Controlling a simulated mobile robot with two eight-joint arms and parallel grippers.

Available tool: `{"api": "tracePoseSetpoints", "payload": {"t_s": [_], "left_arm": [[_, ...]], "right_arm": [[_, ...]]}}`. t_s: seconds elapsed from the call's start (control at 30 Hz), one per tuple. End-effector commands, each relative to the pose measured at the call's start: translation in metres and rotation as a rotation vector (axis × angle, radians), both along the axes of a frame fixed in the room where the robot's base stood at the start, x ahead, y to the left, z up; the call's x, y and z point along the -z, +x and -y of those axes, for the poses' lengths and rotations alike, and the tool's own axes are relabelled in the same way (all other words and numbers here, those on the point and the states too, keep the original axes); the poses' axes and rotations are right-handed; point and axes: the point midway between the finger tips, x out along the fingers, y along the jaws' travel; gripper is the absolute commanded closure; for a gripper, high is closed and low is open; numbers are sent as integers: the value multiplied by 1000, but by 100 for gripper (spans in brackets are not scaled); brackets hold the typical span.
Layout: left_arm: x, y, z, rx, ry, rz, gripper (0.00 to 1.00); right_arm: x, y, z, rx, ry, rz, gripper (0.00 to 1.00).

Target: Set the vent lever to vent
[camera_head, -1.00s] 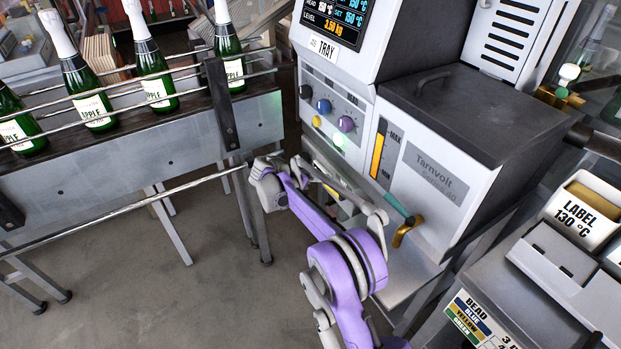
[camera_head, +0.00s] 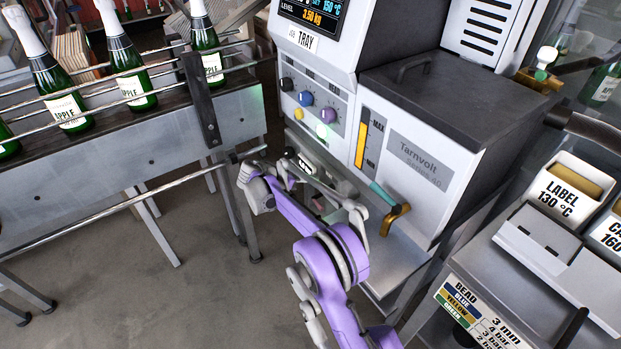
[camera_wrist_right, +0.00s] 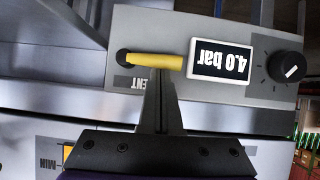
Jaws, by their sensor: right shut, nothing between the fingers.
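The vent lever (camera_wrist_right: 155,61) is a short yellow bar in the right wrist view, which shows the panel upside down. It lies level across the picture, from a dark round pivot on the left to the edge of the pressure display. Part of a label ending in "ENT" (camera_wrist_right: 131,82) shows beside it, partly hidden by my fingers. My right gripper (camera_wrist_right: 158,82) is shut and empty, its fingertips right at the middle of the lever; I cannot tell whether they touch. In the head view my purple right arm hides the lever. My left gripper is not in view.
The display (camera_wrist_right: 220,58) reads 4.0 bar, with a black knob (camera_wrist_right: 290,66) beside it. The grey Tarnvolt machine (camera_head: 418,165) carries a teal-handled brass tap (camera_head: 394,215). A bottle conveyor (camera_head: 110,165) stands left; a label station (camera_head: 545,235) stands right.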

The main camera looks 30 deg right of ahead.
Motion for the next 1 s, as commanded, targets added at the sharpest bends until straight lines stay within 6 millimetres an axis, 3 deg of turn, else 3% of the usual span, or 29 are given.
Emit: {"api": "tracePoseSetpoints", "payload": {"t_s": [0.57,0.73,1.0], "left_arm": [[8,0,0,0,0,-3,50],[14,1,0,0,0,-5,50],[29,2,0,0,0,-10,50]], "right_arm": [[8,4,0,0,-10,-124,100],[15,7,-1,0,-17,-235,100],[30,8,-1,0,-18,-234,100]]}}
